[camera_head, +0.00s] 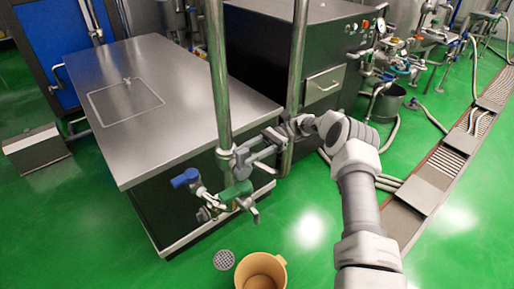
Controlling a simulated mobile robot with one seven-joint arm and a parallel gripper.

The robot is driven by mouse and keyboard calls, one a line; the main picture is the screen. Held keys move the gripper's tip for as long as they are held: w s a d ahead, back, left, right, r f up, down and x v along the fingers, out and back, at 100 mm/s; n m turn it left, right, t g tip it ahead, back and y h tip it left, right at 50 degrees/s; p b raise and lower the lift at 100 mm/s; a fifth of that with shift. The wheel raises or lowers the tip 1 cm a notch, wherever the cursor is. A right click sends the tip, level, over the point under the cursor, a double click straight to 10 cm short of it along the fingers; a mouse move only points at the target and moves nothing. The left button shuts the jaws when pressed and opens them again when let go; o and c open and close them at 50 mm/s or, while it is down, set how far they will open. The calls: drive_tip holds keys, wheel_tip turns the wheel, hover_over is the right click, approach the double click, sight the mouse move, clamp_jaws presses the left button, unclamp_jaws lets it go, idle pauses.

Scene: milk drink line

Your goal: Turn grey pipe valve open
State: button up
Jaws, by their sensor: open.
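A vertical grey pipe (217,75) stands at the front corner of the steel-topped cabinet. Low on it is a cluster of valves. A green handle (236,191) sits on the front fitting, and a blue handle (186,177) sits to its left. A small grey lever (250,208) shows just right of the green handle; I cannot tell for sure that it is the grey valve's handle. My gripper (242,157) is open beside the pipe, above the green handle. Its fingers overlap the pipe fittings in the picture, so contact cannot be told.
A second vertical pipe (296,75) stands close behind my wrist. The steel-topped cabinet (165,75) fills the left. A tan bucket (261,273) and a floor drain (224,260) lie below the valves. Hoses and a grated floor channel (440,170) are at right. Green floor is open in front.

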wheel_tip(320, 180, up, 5)
drive_tip(key=shift+d+f+p, duration=0.1)
drive_tip(key=shift+f+p, duration=0.1)
drive_tip(key=shift+p, duration=0.2)
drive_tip(key=s+d+r+p, duration=0.1)
drive_tip(key=s+d+r, duration=0.1)
drive_tip(key=d, duration=0.3)
drive_tip(key=s+d+r+p, duration=0.1)
drive_tip(key=s+d+r, duration=0.1)
drive_tip(key=d+r, duration=0.2)
drive_tip(key=shift+d, duration=0.9)
drive_tip(key=shift+r, duration=0.1)
